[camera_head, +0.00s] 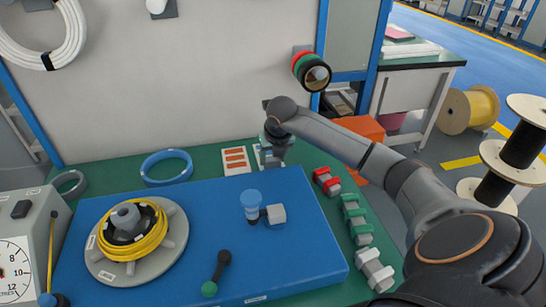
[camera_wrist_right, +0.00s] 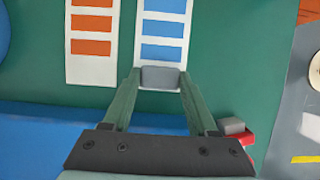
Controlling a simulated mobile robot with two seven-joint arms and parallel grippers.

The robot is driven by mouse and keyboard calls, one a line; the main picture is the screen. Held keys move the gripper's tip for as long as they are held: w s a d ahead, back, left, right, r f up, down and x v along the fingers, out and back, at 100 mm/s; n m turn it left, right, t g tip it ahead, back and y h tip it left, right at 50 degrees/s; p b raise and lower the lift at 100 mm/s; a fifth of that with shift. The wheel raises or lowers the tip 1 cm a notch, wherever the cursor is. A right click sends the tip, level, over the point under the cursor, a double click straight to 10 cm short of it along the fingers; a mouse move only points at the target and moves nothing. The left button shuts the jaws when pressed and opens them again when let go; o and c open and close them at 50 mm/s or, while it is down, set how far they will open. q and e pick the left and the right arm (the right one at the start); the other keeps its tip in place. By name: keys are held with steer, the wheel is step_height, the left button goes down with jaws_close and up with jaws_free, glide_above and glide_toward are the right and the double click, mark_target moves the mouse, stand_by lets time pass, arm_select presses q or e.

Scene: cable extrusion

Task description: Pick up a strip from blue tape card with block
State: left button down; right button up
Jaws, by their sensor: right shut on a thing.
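The blue tape card (camera_wrist_right: 163,6) is a white card with several blue strips, lying on the green table. In the head view it is mostly hidden behind my right gripper (camera_head: 270,161). In the right wrist view my right gripper (camera_wrist_right: 160,78) is shut on a small grey block (camera_wrist_right: 161,77). The block is at the card's near end and covers part of it; whether it touches a strip I cannot tell. The orange strip card (camera_head: 236,161) lies just left of the blue one. My left gripper is not in view.
A blue board (camera_head: 200,280) holds a yellow cable spool (camera_head: 160,235), a blue-topped fixture (camera_head: 252,207) and a lever (camera_head: 217,272). Red (camera_head: 327,181), green (camera_head: 355,212) and grey (camera_head: 374,270) clamp-like parts line the right edge. A blue ring (camera_head: 166,181) lies left.

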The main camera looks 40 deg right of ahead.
steer(key=shift+s+f, duration=0.1)
steer(key=shift+f, duration=0.1)
step_height(320, 180, up, 8)
steer(key=p, duration=0.6)
steer(key=shift+r, duration=0.15)
